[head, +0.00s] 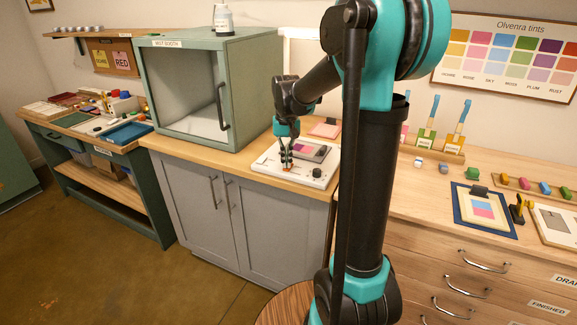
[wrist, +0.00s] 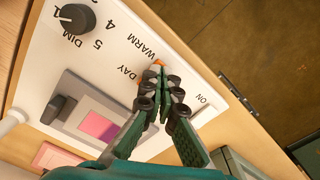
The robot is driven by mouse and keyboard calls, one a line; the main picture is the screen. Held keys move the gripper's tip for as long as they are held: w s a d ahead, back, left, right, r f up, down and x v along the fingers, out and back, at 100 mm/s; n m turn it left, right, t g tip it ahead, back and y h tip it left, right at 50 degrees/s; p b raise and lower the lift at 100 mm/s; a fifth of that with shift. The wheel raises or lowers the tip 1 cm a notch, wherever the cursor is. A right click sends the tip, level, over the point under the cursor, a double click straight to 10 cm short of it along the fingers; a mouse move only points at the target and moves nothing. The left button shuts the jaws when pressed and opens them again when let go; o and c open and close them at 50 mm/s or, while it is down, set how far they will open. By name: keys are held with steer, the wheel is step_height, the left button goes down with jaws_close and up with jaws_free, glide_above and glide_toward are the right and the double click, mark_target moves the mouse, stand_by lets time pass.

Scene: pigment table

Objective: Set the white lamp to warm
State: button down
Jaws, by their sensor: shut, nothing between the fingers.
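The white lamp's base (head: 268,163) lies on the counter, with a lit white bar (head: 300,33) above it. In the wrist view its white panel (wrist: 75,50) carries the words DAY, WARM, ON and DIM. A small orange control (wrist: 157,63) shows beside the word WARM, right at my fingertips and partly hidden by them. My gripper (wrist: 158,82) is shut and empty. Its tips are at or just above this control; I cannot tell if they touch. In the head view my gripper (head: 287,167) points down at the base's front part.
A black dim knob (wrist: 76,18) stands on the panel. A clipped card with pink (wrist: 97,125) lies on the lamp base. The green booth (head: 184,45) stands left of the lamp. A pink clipboard (head: 325,130) lies behind it. The counter's front edge is close.

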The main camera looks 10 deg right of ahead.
steer(key=shift+r, duration=3.3)
steer(key=s+d+f+t, duration=0.2)
steer(key=s+f, duration=0.7)
steer(key=s, duration=0.2)
steer(key=s+d+f+n+t, duration=0.1)
steer(key=s+d+f+t, duration=0.1)
steer(key=s+f, duration=0.7)
steer(key=shift+s, duration=1.05)
steer(key=c, duration=2.3)
jaws_free()
